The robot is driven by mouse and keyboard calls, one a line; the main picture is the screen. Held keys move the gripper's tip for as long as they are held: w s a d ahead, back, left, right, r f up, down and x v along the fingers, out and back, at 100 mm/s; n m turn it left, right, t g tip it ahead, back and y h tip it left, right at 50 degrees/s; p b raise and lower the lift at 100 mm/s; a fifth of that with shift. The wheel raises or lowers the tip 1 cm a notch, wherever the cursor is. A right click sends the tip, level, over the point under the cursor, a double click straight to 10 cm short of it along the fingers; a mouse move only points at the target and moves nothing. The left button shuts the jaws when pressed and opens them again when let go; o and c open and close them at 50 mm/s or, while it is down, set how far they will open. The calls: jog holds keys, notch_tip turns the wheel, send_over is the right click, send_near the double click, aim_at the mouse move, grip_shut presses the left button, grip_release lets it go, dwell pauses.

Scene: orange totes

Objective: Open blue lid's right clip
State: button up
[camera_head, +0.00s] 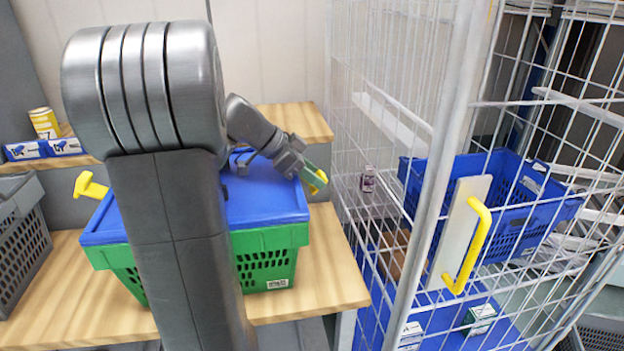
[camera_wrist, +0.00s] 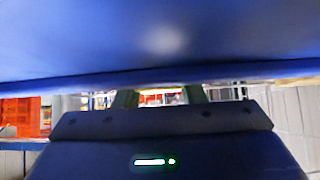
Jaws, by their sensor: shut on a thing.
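The blue lid (camera_head: 265,195) lies on a green crate (camera_head: 268,255) on a wooden bench. Its yellow right clip (camera_head: 318,180) shows at the lid's right edge, partly covered by my gripper (camera_head: 311,176). My gripper reaches over the lid from behind my arm and is shut on this clip. The yellow left clip (camera_head: 90,186) sticks out upward at the lid's left side. In the wrist view, a blue surface (camera_wrist: 160,40), apparently the lid, fills the top. The green fingers (camera_wrist: 160,97) show below it; the clip between them cannot be made out.
A wire cage (camera_head: 455,130) with a yellow handle (camera_head: 468,245) stands close on the right, holding a blue basket (camera_head: 540,210). A grey crate (camera_head: 22,240) stands at the left. Cans and boxes (camera_head: 42,148) sit on a shelf behind. My arm hides the crate's middle.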

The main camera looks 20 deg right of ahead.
dwell(0.3)
jog(key=o, duration=1)
jog(key=p+v, duration=0.1)
jog(key=v, duration=1.2)
jog(key=shift+w+a+r, duration=0.1)
jog(key=shift+a+r, duration=0.15)
jog(key=shift+a, duration=0.05)
jog(key=shift+c, duration=0.5)
